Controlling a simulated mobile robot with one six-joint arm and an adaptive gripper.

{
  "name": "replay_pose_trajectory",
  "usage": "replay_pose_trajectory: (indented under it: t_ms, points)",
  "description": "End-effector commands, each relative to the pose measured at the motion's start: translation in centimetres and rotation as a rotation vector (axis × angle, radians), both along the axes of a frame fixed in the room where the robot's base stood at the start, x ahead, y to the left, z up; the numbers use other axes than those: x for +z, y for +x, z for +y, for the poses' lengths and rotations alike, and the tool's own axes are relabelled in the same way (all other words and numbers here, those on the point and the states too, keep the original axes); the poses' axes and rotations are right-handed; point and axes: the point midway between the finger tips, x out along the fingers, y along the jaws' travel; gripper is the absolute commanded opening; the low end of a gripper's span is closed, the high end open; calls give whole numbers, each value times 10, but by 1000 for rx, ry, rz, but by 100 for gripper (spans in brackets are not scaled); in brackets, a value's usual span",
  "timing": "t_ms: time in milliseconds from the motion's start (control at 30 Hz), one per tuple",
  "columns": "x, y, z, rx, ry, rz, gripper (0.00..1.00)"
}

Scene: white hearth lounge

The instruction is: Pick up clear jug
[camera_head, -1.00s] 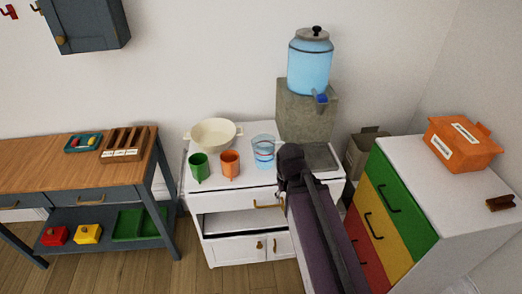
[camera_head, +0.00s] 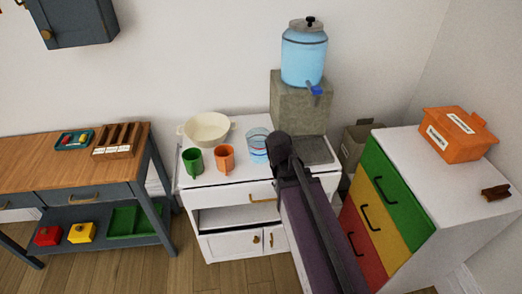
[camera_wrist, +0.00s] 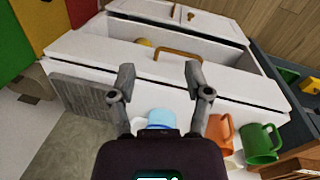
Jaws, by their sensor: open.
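A green mug (camera_head: 193,160) and a cream bowl (camera_head: 207,128) stand left of the jug. A stone stand (camera_head: 300,103) bearing a blue water dispenser (camera_head: 304,58) rises behind my arm. A coloured drawer unit (camera_head: 428,165) stands to the right.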

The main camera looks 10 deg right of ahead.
Motion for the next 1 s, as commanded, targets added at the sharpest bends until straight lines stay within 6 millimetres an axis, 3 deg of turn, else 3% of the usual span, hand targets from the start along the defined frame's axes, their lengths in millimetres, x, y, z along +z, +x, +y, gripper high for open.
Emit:
replay_pose_trajectory:
  t_ms: [367, 700, 1000]
  points:
    - [-9, 92, 26, 647, -412, 141, 64]
    - [13, 169, 85, 1178, -818, 427, 64]
    - [35, 202, 131, 1405, -1037, 659, 64]
